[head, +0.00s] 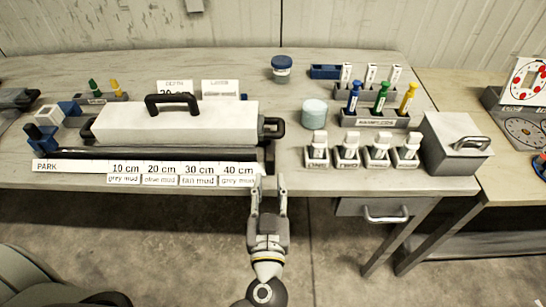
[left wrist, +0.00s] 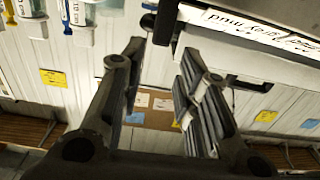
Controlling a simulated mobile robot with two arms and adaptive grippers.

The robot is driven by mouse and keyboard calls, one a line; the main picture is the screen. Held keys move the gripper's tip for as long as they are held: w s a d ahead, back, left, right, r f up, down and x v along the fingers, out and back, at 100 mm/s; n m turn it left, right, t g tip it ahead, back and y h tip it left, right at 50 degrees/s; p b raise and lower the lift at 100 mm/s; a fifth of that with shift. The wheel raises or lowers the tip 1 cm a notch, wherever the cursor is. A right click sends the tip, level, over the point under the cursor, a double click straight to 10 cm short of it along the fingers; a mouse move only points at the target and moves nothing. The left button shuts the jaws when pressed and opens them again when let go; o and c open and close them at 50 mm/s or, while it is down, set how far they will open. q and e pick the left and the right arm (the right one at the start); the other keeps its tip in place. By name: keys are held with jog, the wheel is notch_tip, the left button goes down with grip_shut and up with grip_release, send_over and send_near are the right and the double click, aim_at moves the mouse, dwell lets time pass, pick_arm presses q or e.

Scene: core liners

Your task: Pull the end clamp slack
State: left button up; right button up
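A long white box (head: 175,122) with a black top handle lies on the bench, with a dark loop (head: 273,127) at its right end. A black bar (head: 100,153) runs along its front, above the strip marked 10 to 40 cm (head: 180,168). I cannot tell for sure which part is the end clamp. My left gripper (head: 268,186) is open at the bench's front edge, just right of and below the 40 cm mark. In the left wrist view its fingers (left wrist: 162,58) are apart with nothing between them. A dark rounded end (left wrist: 149,21) shows just beyond them. My right gripper is not in view.
Sample bottles (head: 348,151) in grey holders, a rack of coloured plungers (head: 380,119), a pale jar (head: 314,114) and a grey box with a handle (head: 453,142) stand to the right. A drawer handle (head: 386,215) sticks out below the bench.

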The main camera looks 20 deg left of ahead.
aim_at(270, 159)
pick_arm(q)
jog(key=p+x, duration=0.3)
jog(key=x, duration=0.5)
jog(key=shift+w+a, duration=0.1)
jog(key=shift+w, duration=0.2)
jog(key=shift+w+a, duration=0.15)
jog(key=shift+w, duration=0.2)
grip_shut()
jog(key=shift+f, duration=0.1)
